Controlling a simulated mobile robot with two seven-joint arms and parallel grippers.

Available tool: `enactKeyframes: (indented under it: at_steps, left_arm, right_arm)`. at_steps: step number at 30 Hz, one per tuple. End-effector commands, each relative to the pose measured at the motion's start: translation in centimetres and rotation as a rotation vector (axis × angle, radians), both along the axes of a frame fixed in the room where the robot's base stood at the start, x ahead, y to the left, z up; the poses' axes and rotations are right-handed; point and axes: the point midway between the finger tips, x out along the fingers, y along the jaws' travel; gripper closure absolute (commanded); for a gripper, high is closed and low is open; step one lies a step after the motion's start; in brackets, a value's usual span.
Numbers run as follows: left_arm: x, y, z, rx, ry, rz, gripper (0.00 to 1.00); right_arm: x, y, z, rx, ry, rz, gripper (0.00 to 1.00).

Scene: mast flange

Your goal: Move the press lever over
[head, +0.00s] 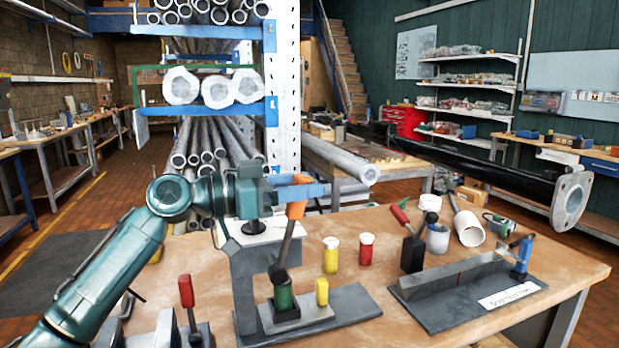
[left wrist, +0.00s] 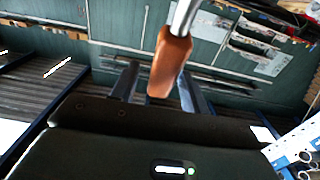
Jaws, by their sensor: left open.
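The press (head: 245,285) is a grey stand on a plate at the left of the workbench. Its lever (head: 286,245) has a dark shaft and an orange handle (head: 296,208); it points up, leaning slightly right. My left gripper (head: 312,189) is at the handle, with its blue fingers level. In the left wrist view the orange handle (left wrist: 169,65) lies between the two spread fingers (left wrist: 157,88). The fingers look apart, not closed on it; whether one touches it I cannot tell. My right gripper is not in view.
Yellow (head: 331,257) and red (head: 366,250) pots stand right of the press. A red-handled tool (head: 187,292) stands at the front left. A grey fixture with a bar (head: 455,280) lies to the right. A pipe rack (head: 286,90) rises behind my gripper. Bare bench shows at centre front.

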Motion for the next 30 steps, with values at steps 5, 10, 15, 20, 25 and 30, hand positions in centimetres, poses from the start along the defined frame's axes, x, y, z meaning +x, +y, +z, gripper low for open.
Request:
enactKeyframes:
  at_steps: [5, 10, 15, 20, 25, 30]
  left_arm:
    - [0.5, -1.4, 0.0, 0.0, 0.0, 0.0, 0.55]
    - [0.6, -1.7, 0.0, 0.001, -0.001, 0.001, 0.55]
    - [0.5, -1.7, -0.1, 0.001, -0.001, 0.0, 0.56]
    - [0.5, -1.7, -0.1, 0.001, 0.0, 0.0, 0.69]
    - [0.5, -1.6, -0.1, 0.001, 0.0, 0.001, 0.83]
    - [0.5, -1.6, -0.1, 0.001, 0.0, 0.001, 0.97]
  right_arm:
    - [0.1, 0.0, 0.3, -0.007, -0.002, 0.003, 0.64]
    - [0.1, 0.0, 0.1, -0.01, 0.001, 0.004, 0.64]
    - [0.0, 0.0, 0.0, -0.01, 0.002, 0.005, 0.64]
    - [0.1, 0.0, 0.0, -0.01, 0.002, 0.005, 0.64]
    - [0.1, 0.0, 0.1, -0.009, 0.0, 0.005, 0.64]
    - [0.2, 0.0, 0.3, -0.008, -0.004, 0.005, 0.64]
